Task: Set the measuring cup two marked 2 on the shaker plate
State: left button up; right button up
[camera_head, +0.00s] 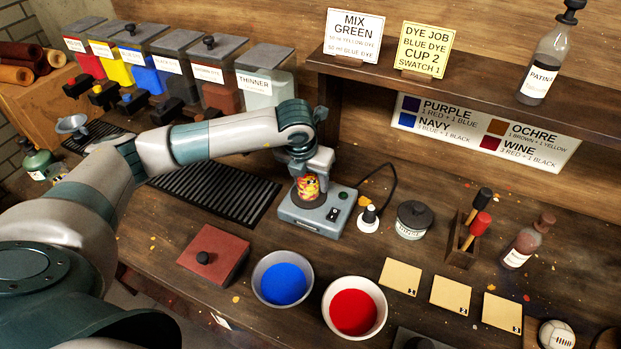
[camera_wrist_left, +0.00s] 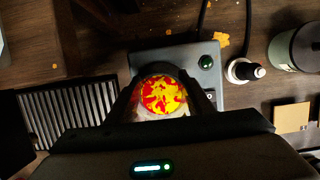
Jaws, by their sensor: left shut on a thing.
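The measuring cup (camera_head: 307,188) holds a swirled red and yellow liquid; its 2 mark cannot be read here. My left gripper (camera_head: 308,180) comes down from above and is shut on the cup, which is upright over the dark round plate of the grey shaker (camera_head: 330,226). I cannot tell whether the cup's base touches the plate. In the left wrist view the cup (camera_wrist_left: 162,95) sits between the two fingers, with the shaker (camera_wrist_left: 172,55) behind it. The plate is mostly hidden there. My right gripper is not in view.
A blue dye bowl (camera_head: 283,284), a red dye bowl (camera_head: 354,307) and a reddish lidded box (camera_head: 213,254) stand in front. A black drip grate (camera_head: 215,190) lies left of the shaker. A small white-based knob (camera_head: 368,217) and a dark-lidded jar (camera_head: 413,220) stand to its right.

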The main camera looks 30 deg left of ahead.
pick_arm(q)
jog(key=o, duration=1.1)
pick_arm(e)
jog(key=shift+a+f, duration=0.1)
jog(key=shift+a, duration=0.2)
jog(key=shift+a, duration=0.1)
pick_arm(q)
jog(key=shift+b+v, duration=2.15)
jog(key=shift+v, duration=3.9)
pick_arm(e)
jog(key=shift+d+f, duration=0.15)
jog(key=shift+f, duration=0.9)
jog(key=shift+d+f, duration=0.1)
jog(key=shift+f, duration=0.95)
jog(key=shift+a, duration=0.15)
